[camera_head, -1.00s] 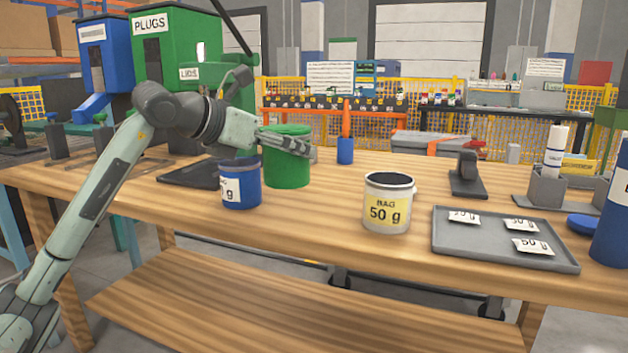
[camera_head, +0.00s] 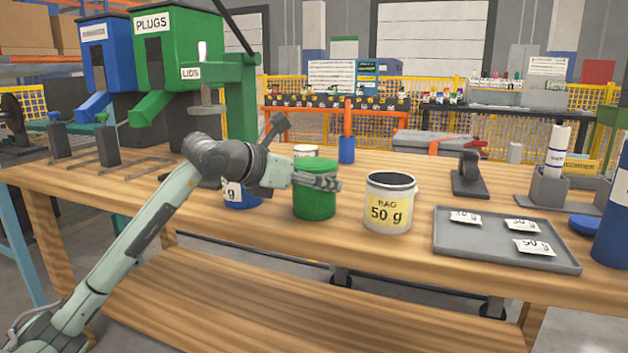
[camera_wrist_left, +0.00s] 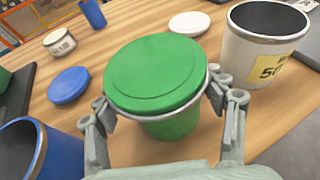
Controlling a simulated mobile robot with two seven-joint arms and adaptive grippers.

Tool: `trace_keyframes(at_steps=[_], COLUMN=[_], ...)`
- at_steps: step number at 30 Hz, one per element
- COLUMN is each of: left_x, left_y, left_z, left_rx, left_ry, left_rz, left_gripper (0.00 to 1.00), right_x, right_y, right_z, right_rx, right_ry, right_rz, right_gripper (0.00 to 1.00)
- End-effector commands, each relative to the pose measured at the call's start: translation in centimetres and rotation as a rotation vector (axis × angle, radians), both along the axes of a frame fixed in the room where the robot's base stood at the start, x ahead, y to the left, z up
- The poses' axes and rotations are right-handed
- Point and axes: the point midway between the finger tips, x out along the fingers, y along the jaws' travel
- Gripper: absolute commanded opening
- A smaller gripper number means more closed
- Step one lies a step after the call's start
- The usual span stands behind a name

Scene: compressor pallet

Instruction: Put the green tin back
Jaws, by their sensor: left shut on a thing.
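The green tin (camera_head: 314,200) has a flat green lid and stands upright at the front of the wooden table, between the blue tin and the white tin. My left gripper (camera_head: 326,182) is shut on it, with fingers around both sides below the lid. In the left wrist view, the green tin (camera_wrist_left: 160,72) fills the middle, between the fingers (camera_wrist_left: 165,100). I cannot tell whether its base touches the table. My right gripper is out of view.
The white 50 g tin (camera_head: 388,205) stands open close on the right. The blue tin (camera_head: 240,196) is partly behind my arm. A blue lid (camera_wrist_left: 69,85), a white lid (camera_wrist_left: 189,23) and a small white tin (camera_wrist_left: 59,42) lie behind. A grey tray (camera_head: 450,245) holds labelled bags.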

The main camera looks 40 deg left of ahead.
Motion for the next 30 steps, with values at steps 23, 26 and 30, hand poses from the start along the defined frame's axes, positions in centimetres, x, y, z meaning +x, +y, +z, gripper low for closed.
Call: trace_keyframes(at_steps=[23,26,30], left_x=[0.0,0.0,-0.2], left_y=[0.0,0.0,0.1], left_z=[-0.2,-0.1,0.2], left_rx=[0.000,0.000,0.000], left_ry=[0.001,0.001,0.000], left_rz=[0.000,0.000,0.001], left_gripper=[0.91,0.91,0.91], right_x=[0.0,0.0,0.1], right_y=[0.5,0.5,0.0], right_z=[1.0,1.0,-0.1], right_rx=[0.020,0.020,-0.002], right_ry=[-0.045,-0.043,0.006], right_rz=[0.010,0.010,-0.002], right_gripper=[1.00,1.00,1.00])
